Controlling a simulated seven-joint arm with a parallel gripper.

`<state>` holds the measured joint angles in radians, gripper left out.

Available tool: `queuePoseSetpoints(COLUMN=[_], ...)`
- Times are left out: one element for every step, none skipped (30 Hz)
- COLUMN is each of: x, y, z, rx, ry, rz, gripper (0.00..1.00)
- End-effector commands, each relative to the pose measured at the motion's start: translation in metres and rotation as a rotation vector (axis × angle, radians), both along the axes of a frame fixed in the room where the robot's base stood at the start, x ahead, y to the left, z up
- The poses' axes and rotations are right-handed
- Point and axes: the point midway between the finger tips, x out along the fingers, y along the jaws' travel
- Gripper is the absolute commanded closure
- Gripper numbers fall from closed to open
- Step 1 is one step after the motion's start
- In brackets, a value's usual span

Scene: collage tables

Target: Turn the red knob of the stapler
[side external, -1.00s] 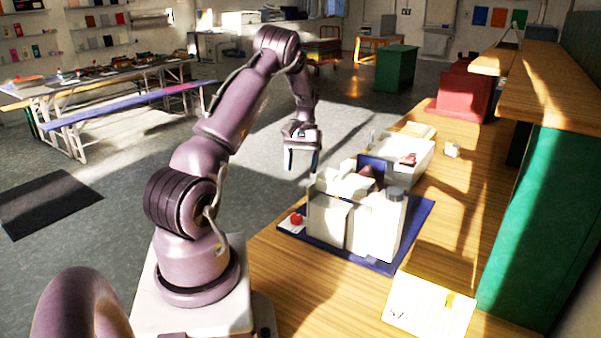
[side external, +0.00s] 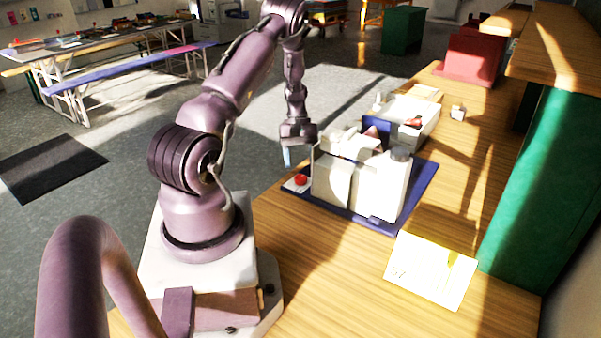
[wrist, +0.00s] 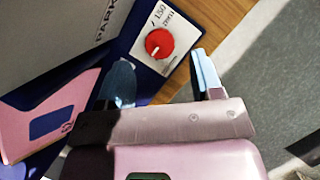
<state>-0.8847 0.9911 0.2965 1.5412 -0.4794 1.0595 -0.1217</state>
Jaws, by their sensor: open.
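The stapler (side external: 350,185) is a bulky off-white machine on a dark blue base plate (side external: 425,180) on the wooden table. Its red knob (side external: 301,180) sits on a white plate at the base's left corner. In the wrist view the round red knob (wrist: 159,43) has a white pointer mark and a printed scale beside it. My gripper (side external: 287,158) hangs fingers down, above and slightly left of the knob. In the wrist view my gripper (wrist: 163,78) has its two fingers apart, with the knob showing beyond the gap between them. Nothing is held.
A white tray (side external: 425,120) with a red item stands behind the stapler. A small white block (side external: 458,113) and a red box (side external: 468,60) are farther back. A paper sheet (side external: 430,270) lies in front. A green-sided shelf (side external: 540,190) bounds the right.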

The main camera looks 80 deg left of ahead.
Motion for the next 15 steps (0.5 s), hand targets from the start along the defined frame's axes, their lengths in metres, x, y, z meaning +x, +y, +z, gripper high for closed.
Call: queuePoseSetpoints(x=[0.0, 0.0, 0.0, 0.0, 0.0, 0.0, 0.0, 0.0, 0.0, 0.0, 0.0, 0.0, 0.0, 0.0, 0.0], y=[-0.004, -0.006, -0.008, -0.01, -0.011, -0.012, -0.013, -0.014, -0.014, -0.015, -0.015, -0.015, -0.015, -0.015, -0.015], z=[-0.009, -0.014, -0.019, -0.022, -0.025, -0.029, -0.031, -0.033, -0.034, -0.035, -0.036, -0.037, -0.037, -0.037, -0.037], rx=[-0.004, -0.003, -0.003, -0.003, -0.002, -0.002, -0.002, -0.001, 0.0, 0.001, 0.001, 0.001, 0.001, 0.001, 0.001], ry=[0.002, 0.002, 0.002, 0.002, 0.001, 0.001, 0.001, 0.001, 0.001, 0.001, 0.001, 0.0, 0.0, 0.0, -0.001], rz=[-0.002, -0.002, -0.001, -0.001, 0.0, 0.0, 0.0, -0.001, -0.001, -0.001, -0.001, -0.002, -0.002, -0.002, -0.002], gripper=[0.4, 0.4, 0.4, 0.4, 0.4, 0.4, 0.4, 0.4, 0.4, 0.4, 0.4, 0.4, 0.4, 0.4, 0.4])
